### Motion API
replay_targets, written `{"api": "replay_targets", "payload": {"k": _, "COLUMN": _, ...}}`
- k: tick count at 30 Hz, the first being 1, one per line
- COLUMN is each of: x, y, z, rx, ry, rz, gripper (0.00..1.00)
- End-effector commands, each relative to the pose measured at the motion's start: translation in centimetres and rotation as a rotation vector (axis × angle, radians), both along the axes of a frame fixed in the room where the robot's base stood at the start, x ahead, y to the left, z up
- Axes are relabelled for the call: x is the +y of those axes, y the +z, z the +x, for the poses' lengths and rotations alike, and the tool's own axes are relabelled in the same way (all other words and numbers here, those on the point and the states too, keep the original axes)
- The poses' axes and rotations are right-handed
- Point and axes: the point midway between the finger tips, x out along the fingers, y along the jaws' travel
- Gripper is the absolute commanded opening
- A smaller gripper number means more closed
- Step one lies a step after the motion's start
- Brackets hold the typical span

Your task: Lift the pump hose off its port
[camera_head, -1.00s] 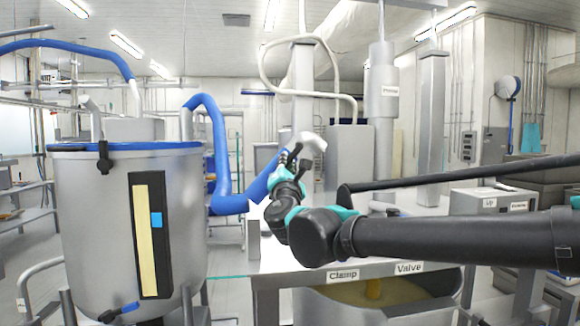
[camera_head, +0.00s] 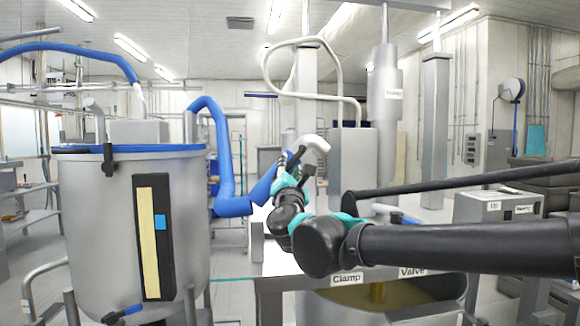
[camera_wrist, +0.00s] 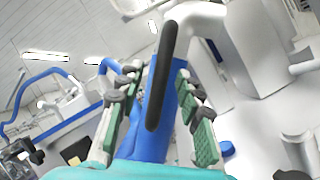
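The pump hose is a thick blue hose (camera_head: 230,206) with a white elbow end (camera_head: 316,146). It runs from beside the steel tank to my gripper (camera_head: 296,160), in the middle of the head view. In the wrist view the blue hose (camera_wrist: 154,138) lies between the green-padded fingers of my gripper (camera_wrist: 156,85). A dark rounded bar (camera_wrist: 166,70) stands in front of the hose there. The fingers are spread on both sides of the hose, with gaps showing beside it; contact at the tips is not clear. The port under the elbow is hidden.
The tank (camera_head: 95,230) with a blue rim stands at left. A steel bench (camera_head: 285,262) carries a Clamp label (camera_head: 346,279) and a Valve label (camera_head: 412,271). A grey box (camera_head: 350,165) and a column (camera_head: 434,130) stand behind. A labelled control box (camera_head: 475,208) is at right.

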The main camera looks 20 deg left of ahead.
Motion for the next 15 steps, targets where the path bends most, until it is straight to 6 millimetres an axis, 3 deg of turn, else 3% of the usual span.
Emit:
{"api": "replay_targets", "payload": {"k": 9, "x": -2.2, "y": -2.5, "z": -5.6, "rx": 0.001, "ry": 0.005, "rz": 0.0, "gripper": 0.36}}
{"api": "replay_targets", "payload": {"k": 15, "x": -3.2, "y": -3.6, "z": -8.2, "rx": 0.0, "ry": 0.004, "rz": -0.001, "gripper": 0.36}}
